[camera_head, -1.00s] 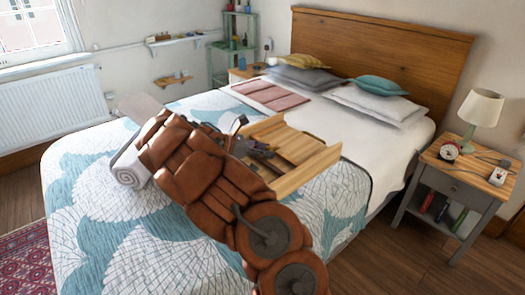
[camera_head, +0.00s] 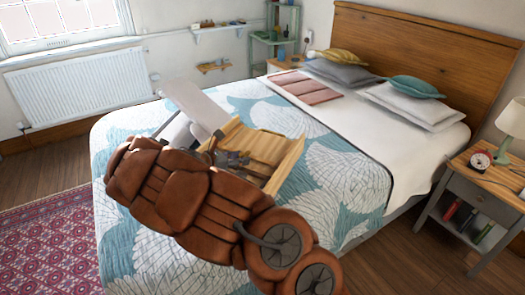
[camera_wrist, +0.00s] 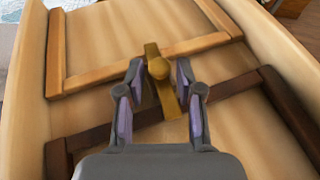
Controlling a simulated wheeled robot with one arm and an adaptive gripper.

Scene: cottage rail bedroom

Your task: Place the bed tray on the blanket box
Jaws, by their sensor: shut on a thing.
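The bed tray (camera_head: 268,146) is pale wood with raised sides. In the head view it shows over the bed, beyond my arm, which hides part of it. In the wrist view the tray (camera_wrist: 235,125) fills most of the picture, with light and dark wooden bars and a brass fitting with a round knob (camera_wrist: 158,68). My gripper (camera_wrist: 156,78) has its fingers on either side of this fitting and is shut on the tray there. My gripper (camera_head: 232,158) is partly hidden in the head view. I cannot make out a blanket box in either view.
The bed (camera_head: 340,185) has a blue and white quilt and pillows at the headboard. A nightstand (camera_head: 470,190) with a lamp and a clock stands at right. A radiator (camera_head: 85,92) is under the window. Floor and a red rug (camera_head: 50,235) lie open at left.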

